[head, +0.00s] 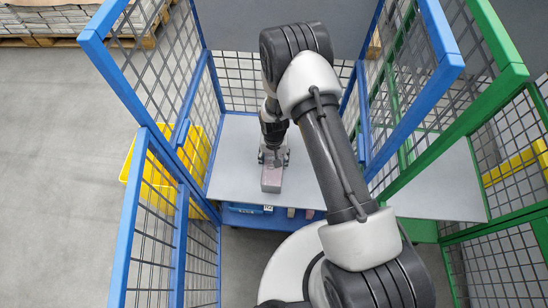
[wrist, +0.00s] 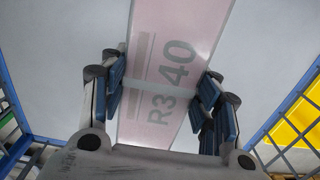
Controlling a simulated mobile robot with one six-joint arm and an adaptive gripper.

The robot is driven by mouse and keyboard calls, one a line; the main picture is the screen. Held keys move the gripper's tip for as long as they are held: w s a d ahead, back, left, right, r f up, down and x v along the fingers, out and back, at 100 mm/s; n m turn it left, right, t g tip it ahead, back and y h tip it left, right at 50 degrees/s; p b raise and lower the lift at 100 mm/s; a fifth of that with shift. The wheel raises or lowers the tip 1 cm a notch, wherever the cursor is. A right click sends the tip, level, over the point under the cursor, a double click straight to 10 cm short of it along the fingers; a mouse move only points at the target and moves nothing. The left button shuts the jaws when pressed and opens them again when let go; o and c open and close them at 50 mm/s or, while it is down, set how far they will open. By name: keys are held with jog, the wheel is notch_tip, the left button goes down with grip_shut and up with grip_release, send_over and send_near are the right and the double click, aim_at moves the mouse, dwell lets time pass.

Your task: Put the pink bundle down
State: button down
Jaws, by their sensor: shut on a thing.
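The pink bundle (wrist: 165,60) carries the print "R3 40" and a pale band across it. It lies between the blue finger pads of my gripper (wrist: 162,98) in the wrist view, which is shut on its sides. In the head view the bundle (head: 271,179) shows under my gripper (head: 273,158), over the grey shelf (head: 230,170) of the blue mesh stacker. I cannot tell whether its underside touches the shelf. The far part of the bundle runs out of the top of the wrist view.
Blue mesh walls (head: 190,110) stand left, right and behind the shelf. A green mesh stacker (head: 500,70) with its own grey shelf (head: 440,185) is at right. A yellow bin (head: 160,180) stands outside the left wall. The blue shelf is bare around the bundle.

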jog(key=shift+f, duration=0.1)
jog(key=c, duration=0.6)
grip_release()
